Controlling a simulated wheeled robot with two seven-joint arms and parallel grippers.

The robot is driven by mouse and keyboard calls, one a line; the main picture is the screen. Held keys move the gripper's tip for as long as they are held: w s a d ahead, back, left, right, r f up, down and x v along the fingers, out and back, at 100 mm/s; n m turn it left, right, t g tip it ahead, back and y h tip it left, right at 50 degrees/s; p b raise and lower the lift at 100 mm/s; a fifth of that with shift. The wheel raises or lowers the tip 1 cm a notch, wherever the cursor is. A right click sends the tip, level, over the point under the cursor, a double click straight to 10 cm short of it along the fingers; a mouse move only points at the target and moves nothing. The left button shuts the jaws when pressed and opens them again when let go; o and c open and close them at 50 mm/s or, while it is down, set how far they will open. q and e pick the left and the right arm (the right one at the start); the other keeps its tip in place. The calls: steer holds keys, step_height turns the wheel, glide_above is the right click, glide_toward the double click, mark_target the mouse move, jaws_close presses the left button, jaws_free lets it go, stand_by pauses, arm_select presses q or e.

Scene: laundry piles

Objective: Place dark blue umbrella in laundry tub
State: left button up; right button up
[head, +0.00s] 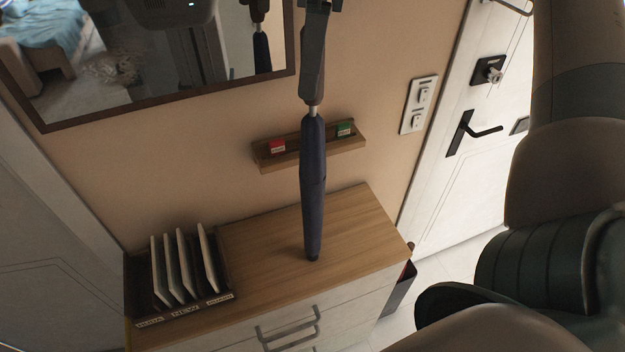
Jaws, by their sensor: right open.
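The dark blue umbrella (313,190) is folded and upright with its tip down, in front of the wall. Its tip shows over the wooden cabinet top; I cannot tell if it touches. A short silver shaft and a dark grey handle are above the blue cloth. A dark bracket-like piece at the top edge is cut off, and I cannot tell if it is a hook or fingers. My right arm (562,165) fills the right side, rising out of the top; its fingers are not clearly made out. My left gripper and the laundry tub are not in view.
A wooden-topped cabinet (350,225) stands below, with a rack of upright panels (183,268) at its left end. A small wall shelf (290,152) is behind the umbrella. A mirror (150,115) hangs at upper left. A white door (455,190) stands at right.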

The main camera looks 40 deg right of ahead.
steer(key=shift+f, duration=0.55)
jaws_close()
steer(key=shift+r, duration=0.15)
